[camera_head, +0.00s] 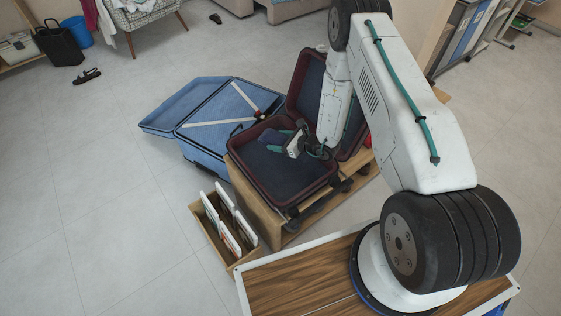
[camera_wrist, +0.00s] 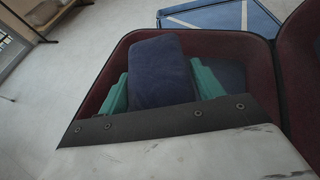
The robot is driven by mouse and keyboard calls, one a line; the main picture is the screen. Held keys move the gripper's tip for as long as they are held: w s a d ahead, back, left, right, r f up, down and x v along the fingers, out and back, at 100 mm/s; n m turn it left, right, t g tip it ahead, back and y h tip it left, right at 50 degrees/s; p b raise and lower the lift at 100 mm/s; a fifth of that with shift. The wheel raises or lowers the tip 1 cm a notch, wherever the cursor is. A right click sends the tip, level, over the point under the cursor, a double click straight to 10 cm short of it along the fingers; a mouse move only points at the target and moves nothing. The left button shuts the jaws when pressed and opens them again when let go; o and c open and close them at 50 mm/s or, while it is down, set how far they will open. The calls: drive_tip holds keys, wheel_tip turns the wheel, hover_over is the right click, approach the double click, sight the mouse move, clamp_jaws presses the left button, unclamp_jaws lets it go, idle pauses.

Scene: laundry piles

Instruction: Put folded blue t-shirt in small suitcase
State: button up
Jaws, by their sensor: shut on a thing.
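The folded blue t-shirt (camera_wrist: 160,72) is a dark blue bundle between the two green fingers of my gripper (camera_wrist: 158,85). In the head view the shirt (camera_head: 268,137) shows partly behind the gripper (camera_head: 286,140). My gripper is shut on it. The small suitcase (camera_head: 262,175) is dark red with a dark blue lining and lies open on a wooden stand. The gripper and shirt are over its open lower half; I cannot tell whether the shirt touches the lining. The suitcase's lid (camera_head: 306,82) stands raised at the back right, partly hidden by my arm.
A larger open blue suitcase (camera_head: 193,150) lies behind and left of the small one. A wooden box (camera_head: 207,227) with several white upright items stands in front on the left. A patterned armchair (camera_head: 140,14) is far back. The floor at left is mostly clear.

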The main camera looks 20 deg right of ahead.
sight(280, 159)
wheel_tip(280, 159, down, 10)
drive_tip(key=shift+r, duration=0.25)
idle(0.3)
drive_tip(key=o, duration=1.1)
drive_tip(key=shift+f, duration=0.15)
drive_tip(key=shift+c, duration=0.2)
